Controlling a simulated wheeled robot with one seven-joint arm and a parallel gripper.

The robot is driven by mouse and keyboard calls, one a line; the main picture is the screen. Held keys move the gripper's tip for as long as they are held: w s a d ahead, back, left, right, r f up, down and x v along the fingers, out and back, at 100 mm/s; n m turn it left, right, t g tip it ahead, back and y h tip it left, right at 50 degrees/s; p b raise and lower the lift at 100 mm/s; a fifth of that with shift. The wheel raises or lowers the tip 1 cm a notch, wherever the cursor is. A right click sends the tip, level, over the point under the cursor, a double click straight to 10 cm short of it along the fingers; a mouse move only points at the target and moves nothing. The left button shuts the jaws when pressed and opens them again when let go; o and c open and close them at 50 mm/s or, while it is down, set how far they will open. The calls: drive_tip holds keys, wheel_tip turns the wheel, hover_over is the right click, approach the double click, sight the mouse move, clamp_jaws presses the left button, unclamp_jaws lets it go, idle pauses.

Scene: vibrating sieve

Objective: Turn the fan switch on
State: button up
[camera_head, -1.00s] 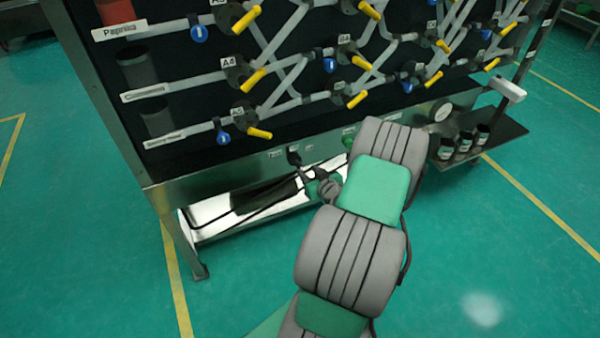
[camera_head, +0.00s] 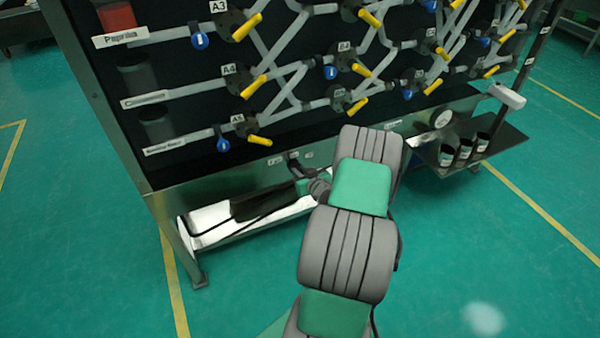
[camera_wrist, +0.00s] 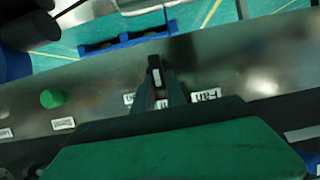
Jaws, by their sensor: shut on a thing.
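The fan switch (camera_head: 293,155) is a small dark switch on the steel strip along the rack's lower front, between small white labels. My gripper (camera_head: 298,168) reaches up to it from below right in the head view. In the wrist view my gripper (camera_wrist: 158,88) has its dark fingers close together over the strip, shut on the small dark switch. The fingers hide most of the switch, so I cannot tell its position. A label beside the fingers is too blurred to read surely.
A green button (camera_wrist: 52,98) sits on the same strip. Above are pipes with yellow-handled valves (camera_head: 258,140) and blue tags. A shelf with dark jars (camera_head: 465,150) stands out at right. A low steel tray (camera_head: 210,220) lies below the strip.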

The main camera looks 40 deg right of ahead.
clamp_jaws()
drive_tip(key=shift+f+b, duration=0.1)
drive_tip(key=shift+b, duration=0.25)
drive_tip(key=shift+s+d+f+m+t+y+b, duration=0.1)
drive_tip(key=shift+d+m+t+y+b, duration=0.35)
drive_tip(key=shift+m+b, duration=1)
drive_tip(key=shift+s+d+f+m+t+y+b, duration=0.15)
drive_tip(key=shift+m+t+y+b, duration=0.35)
drive_tip(key=shift+m+y+b, duration=0.8)
drive_tip(key=shift+w+d+f+m+t+y+b, duration=0.15)
drive_tip(key=shift+m+t+y+b, duration=0.35)
drive_tip(key=shift+m+b, duration=1.1)
drive_tip(key=shift+s+r+y, duration=0.1)
drive_tip(key=shift+y, duration=0.15)
